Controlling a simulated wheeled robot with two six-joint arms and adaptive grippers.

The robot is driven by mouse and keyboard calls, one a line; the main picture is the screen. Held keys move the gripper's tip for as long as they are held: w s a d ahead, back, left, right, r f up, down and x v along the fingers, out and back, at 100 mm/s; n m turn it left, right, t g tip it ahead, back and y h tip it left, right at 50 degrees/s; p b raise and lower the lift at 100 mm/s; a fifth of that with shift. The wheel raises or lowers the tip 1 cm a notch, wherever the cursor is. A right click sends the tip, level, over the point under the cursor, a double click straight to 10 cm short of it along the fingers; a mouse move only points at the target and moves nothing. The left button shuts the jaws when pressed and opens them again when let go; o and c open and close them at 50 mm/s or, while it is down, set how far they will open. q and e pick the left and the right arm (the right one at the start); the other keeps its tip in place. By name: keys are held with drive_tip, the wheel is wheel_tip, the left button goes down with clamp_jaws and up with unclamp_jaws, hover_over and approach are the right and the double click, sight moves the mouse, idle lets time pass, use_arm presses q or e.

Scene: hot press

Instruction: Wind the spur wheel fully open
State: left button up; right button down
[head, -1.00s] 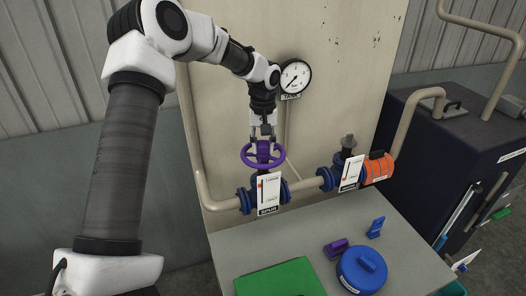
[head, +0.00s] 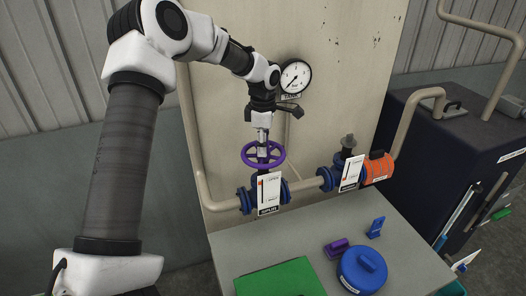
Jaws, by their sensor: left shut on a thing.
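The spur wheel (head: 283,153) is a purple handwheel on top of a blue-flanged valve (head: 246,200) in a beige pipe. A white placard (head: 269,194) marked SPUR stands in front of the valve, with a red mark near its left edge. My left gripper (head: 263,150) comes down from above, upright over the wheel's middle, and is shut on the wheel. Its fingers show nearly edge-on and hide part of the hub. My right gripper is not in view.
A pressure gauge (head: 295,76) hangs on the panel behind. A blue lidded pot (head: 362,270), a purple block (head: 337,248), a blue piece (head: 376,228) and a green plate (head: 280,279) lie on the bench.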

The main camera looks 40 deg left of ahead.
use_arm(q)
drive_tip(key=o, duration=0.7)
drive_tip(key=shift+s+d+f+n, duration=0.15)
drive_tip(key=shift+f+n, duration=0.25)
drive_tip(key=shift+n, duration=0.7)
drive_tip(key=shift+c, duration=0.2)
drive_tip(key=o, duration=0.5)
drive_tip(key=shift+w, duration=0.25)
drive_tip(key=shift+r, duration=0.25)
wheel_tip(320, 180, up, 9)
